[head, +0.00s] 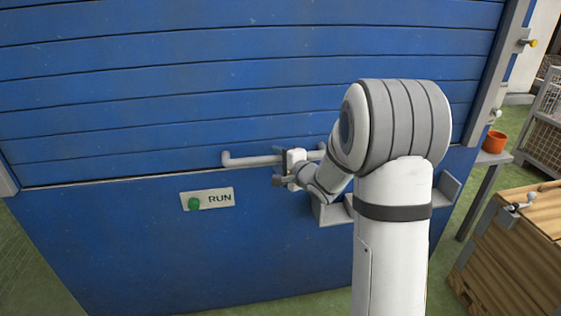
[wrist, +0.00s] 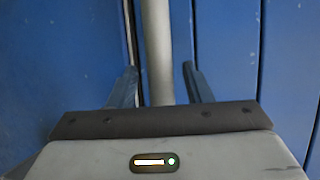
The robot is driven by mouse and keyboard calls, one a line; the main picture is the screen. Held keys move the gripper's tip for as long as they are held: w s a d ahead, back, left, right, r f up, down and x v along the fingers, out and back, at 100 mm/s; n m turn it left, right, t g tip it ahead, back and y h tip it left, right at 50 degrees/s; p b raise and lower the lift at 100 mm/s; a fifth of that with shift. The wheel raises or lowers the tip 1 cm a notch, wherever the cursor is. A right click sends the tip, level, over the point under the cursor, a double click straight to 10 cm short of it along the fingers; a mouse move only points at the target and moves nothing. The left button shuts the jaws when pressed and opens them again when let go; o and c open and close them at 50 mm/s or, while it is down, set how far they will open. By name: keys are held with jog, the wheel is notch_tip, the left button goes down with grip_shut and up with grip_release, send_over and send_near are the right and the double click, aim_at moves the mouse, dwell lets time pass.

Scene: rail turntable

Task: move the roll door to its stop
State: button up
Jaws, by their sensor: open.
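The blue slatted roll door (head: 250,80) fills the upper part of the head view. Its lower edge meets the blue panel below along a dark line. A grey bar handle (head: 252,160) runs along the bottom of the door. My gripper (head: 278,180) is at the handle, right of the handle's left end. In the wrist view the handle (wrist: 157,50) passes between the two fingers of my gripper (wrist: 160,88). The fingers stand apart, with a visible gap on each side of the bar. The right part of the handle is partly hidden by my arm.
A RUN plate (head: 220,198) with a green button (head: 194,204) is on the lower panel. A grey ledge (head: 335,213) sticks out behind my arm. At right are an orange pot (head: 495,141), a wooden crate (head: 510,255) and a wire cage (head: 545,125).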

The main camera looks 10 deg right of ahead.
jog(key=shift+w+a+f, duration=0.1)
jog(key=shift+w+a, duration=0.15)
jog(key=shift+w, duration=0.3)
jog(key=shift+c, duration=0.2)
grip_shut()
